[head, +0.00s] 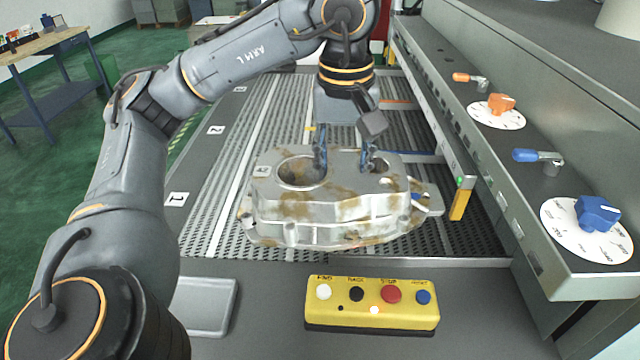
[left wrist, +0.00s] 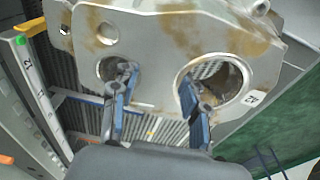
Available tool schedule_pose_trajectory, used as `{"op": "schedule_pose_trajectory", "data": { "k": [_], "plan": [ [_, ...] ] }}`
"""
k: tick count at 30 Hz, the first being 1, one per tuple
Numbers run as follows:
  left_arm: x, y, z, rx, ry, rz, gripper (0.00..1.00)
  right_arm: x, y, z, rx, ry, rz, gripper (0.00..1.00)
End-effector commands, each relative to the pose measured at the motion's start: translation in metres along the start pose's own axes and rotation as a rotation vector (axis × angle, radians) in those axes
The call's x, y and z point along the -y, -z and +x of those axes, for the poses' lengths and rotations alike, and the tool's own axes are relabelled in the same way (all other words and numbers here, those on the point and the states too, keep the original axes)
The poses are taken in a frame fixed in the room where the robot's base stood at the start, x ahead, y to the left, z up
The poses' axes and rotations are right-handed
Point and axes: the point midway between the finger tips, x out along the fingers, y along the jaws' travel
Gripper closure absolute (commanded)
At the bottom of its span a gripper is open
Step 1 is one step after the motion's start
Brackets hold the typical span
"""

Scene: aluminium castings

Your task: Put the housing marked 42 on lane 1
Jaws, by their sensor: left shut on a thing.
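The housing (head: 345,208) is a grey aluminium casting with rusty brown stains, a large bore, a smaller bore and a flange. The housing is roughly level over the near part of the ribbed bed (head: 225,165), by plate 1 (head: 176,198). I cannot tell whether it touches the bed.
Lane plates 2 (head: 216,130) and 3 (head: 240,89) lie farther back. A yellow post (head: 461,205) stands right of the housing, beside a panel with a blue knob (head: 597,214) and an orange knob (head: 501,103). A yellow button box (head: 372,318) and grey tray (head: 207,306) are in front.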

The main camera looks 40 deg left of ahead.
Motion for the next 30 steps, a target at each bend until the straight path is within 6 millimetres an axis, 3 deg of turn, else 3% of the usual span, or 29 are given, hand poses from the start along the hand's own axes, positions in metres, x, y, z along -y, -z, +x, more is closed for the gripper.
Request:
{"op": "schedule_pose_trajectory", "data": {
  "k": [5, 18, 24, 30],
  "plan": [
    [0.004, 0.011, 0.005, 0.0, -0.003, -0.004, 1.0, -0.001, -0.013, 0.0, 0.019, -0.001, 0.0, 0.6],
    [0.036, 0.086, 0.052, 0.001, 0.0, -0.006, 1.0, -0.002, -0.005, 0.005, 0.006, -0.003, 0.001, 0.6],
    [0.045, 0.106, 0.082, -0.001, -0.001, -0.003, 1.0, -0.003, -0.001, -0.005, 0.0, -0.003, 0.002, 0.6],
    [0.048, 0.115, 0.096, -0.003, -0.004, -0.001, 1.0, -0.002, -0.001, -0.007, 0.0, -0.002, 0.002, 0.6]
  ]
}}
